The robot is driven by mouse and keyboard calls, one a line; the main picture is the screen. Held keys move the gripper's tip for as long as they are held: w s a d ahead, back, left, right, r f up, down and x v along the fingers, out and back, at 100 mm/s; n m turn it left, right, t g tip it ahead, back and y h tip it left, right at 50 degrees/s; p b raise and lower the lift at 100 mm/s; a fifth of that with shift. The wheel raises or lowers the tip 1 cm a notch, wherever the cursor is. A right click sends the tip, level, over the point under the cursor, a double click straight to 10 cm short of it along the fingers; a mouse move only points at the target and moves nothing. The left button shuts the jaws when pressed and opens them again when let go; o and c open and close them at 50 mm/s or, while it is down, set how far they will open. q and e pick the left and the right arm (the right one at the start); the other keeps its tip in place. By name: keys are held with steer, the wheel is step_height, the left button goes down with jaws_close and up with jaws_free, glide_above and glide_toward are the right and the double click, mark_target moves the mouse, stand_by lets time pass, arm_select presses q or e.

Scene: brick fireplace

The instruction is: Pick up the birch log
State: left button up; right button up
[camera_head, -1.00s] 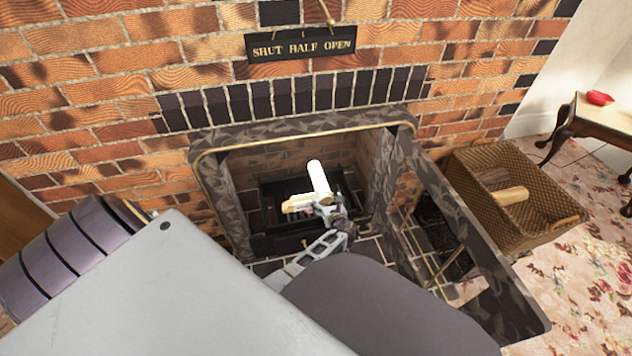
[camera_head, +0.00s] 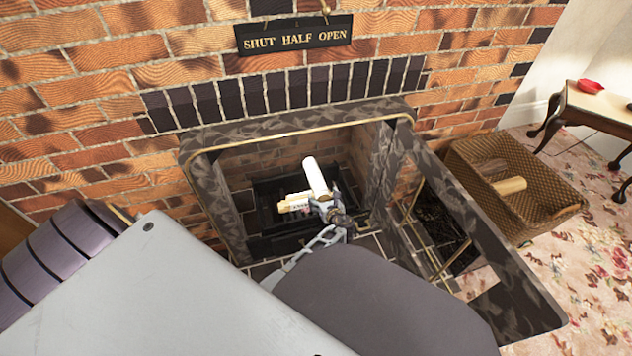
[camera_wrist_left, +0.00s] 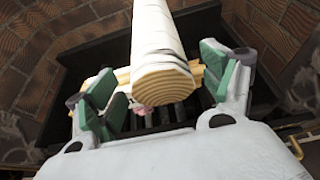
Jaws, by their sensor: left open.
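The birch log, pale with a cut end (camera_head: 315,176), rests in the fireplace on the dark grate, tilted with its far end up and back. In the left wrist view the log (camera_wrist_left: 158,45) points its cut end at the camera. My left gripper (camera_head: 327,201) is open at the log's near end. In the wrist view its two green-padded fingers stand on either side of the log's end, with gaps to both; how deep the log sits between them I cannot tell. The right gripper is not in view.
A yellowish split log (camera_head: 292,203) lies across the grate (camera_head: 262,222) behind the birch log. The stone-framed door (camera_head: 475,235) stands open at the right. A wicker basket (camera_head: 545,212) holds other logs (camera_head: 510,186). A small table (camera_head: 595,102) stands at the far right.

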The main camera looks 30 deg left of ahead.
arm_select(q)
steer(key=c, duration=1.4)
steer(key=shift+r, duration=0.1)
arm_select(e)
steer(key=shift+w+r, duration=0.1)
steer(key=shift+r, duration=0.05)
